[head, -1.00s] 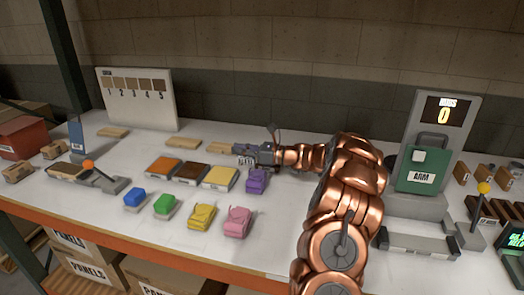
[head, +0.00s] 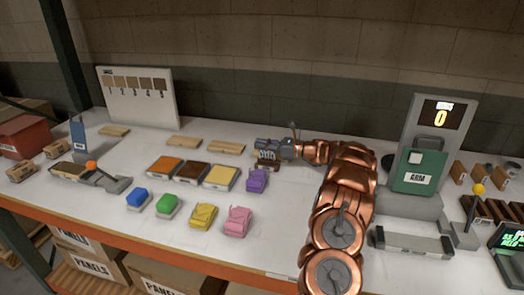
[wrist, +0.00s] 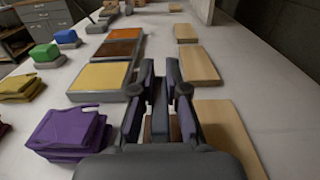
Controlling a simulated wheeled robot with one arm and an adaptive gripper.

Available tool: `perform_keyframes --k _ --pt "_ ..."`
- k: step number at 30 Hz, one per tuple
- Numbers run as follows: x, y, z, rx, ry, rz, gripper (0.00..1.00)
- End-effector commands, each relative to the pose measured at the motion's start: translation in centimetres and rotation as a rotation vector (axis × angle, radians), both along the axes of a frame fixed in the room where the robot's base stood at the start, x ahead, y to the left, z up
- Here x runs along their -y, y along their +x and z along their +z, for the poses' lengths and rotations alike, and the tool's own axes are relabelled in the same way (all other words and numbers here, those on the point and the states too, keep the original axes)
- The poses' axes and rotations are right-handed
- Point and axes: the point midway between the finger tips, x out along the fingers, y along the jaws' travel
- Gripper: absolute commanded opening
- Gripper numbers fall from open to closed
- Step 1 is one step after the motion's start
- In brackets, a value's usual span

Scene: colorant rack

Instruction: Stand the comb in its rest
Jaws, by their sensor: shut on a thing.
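My gripper (head: 262,149) is behind the purple stack, above the back half of the bench. It is shut on a small dark, brownish piece with pale markings (head: 267,156), which I take to be the comb. Its shape is mostly hidden by the fingers. In the wrist view the gripper (wrist: 165,85) points along the bench, and only narrow brown patches show between and beside the fingers. I cannot tell for sure which thing is the comb's rest.
Purple stack (head: 257,180) and yellow-topped tray (head: 220,178) are close in front. Wooden slats (head: 227,148) lie behind; one (wrist: 228,135) is beside the gripper in the wrist view. A numbered board (head: 139,96) stands back left, a green ARM box (head: 420,172) right.

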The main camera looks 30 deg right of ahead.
Motion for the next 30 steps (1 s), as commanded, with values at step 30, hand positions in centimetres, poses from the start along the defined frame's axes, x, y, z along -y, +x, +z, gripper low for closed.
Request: perform_keyframes --k 30 --pt "0.0 0.0 -3.2 -0.001 0.001 -0.001 0.38"
